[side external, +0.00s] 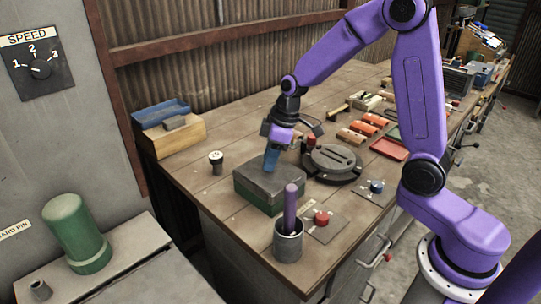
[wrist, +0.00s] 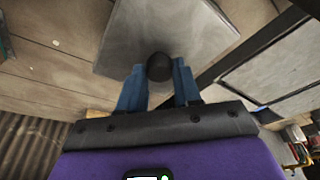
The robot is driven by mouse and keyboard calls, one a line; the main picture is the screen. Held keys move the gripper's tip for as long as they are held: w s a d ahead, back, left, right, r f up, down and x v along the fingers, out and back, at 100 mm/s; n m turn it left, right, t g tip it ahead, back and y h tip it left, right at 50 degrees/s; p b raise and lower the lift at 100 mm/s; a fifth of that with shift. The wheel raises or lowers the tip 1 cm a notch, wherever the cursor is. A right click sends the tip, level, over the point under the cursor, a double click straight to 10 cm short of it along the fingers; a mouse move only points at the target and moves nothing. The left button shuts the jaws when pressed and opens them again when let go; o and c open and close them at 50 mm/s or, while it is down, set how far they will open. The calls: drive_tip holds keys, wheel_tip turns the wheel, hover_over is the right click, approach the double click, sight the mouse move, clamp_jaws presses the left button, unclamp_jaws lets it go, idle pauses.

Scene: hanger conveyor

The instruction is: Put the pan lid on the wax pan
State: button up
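The pan lid (side external: 258,181) is a flat grey square plate, lying over the green wax pan (side external: 252,199) on the bench. It looks level with the pan's rim; I cannot tell if a small gap remains. In the wrist view, the lid (wrist: 205,35) has a round black knob (wrist: 160,67) at the fingertips. My gripper (side external: 271,168), with blue fingers, points down at the lid from above. In the wrist view, the fingers (wrist: 160,78) flank the knob on both sides and appear shut on it. The pan's inside is hidden by the lid.
A grey cup with a purple rod (side external: 290,215) and a red button (side external: 321,218) stand in front of the pan. A dark round fixture (side external: 332,163) is to its right. A small black-and-white knob (side external: 216,160) stands on its left.

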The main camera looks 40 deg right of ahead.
drive_tip(key=shift+o, duration=0.2)
drive_tip(key=o, duration=0.6)
drive_tip(key=v, duration=1.7)
drive_tip(key=shift+r, duration=0.2)
drive_tip(key=s+a+f+n+g, duration=0.1)
drive_tip(key=s+a+f, duration=0.2)
drive_tip(key=s, duration=0.3)
drive_tip(key=s+a+f+n+g, duration=0.1)
drive_tip(key=s+a+f, duration=0.15)
drive_tip(key=s, duration=0.35)
drive_tip(key=shift+n+h, duration=0.8)
drive_tip(key=shift+h, duration=0.1)
drive_tip(key=s+d+f, duration=0.1)
drive_tip(key=s+f, duration=0.1)
drive_tip(key=s, duration=0.3)
drive_tip(key=s+f, duration=0.2)
drive_tip(key=s, duration=0.3)
drive_tip(key=s+d+f, duration=0.1)
drive_tip(key=s+f, duration=0.1)
drive_tip(key=s, duration=0.3)
drive_tip(key=shift+s+d+f, duration=0.1)
drive_tip(key=shift+d+f, duration=0.2)
drive_tip(key=shift+d, duration=0.05)
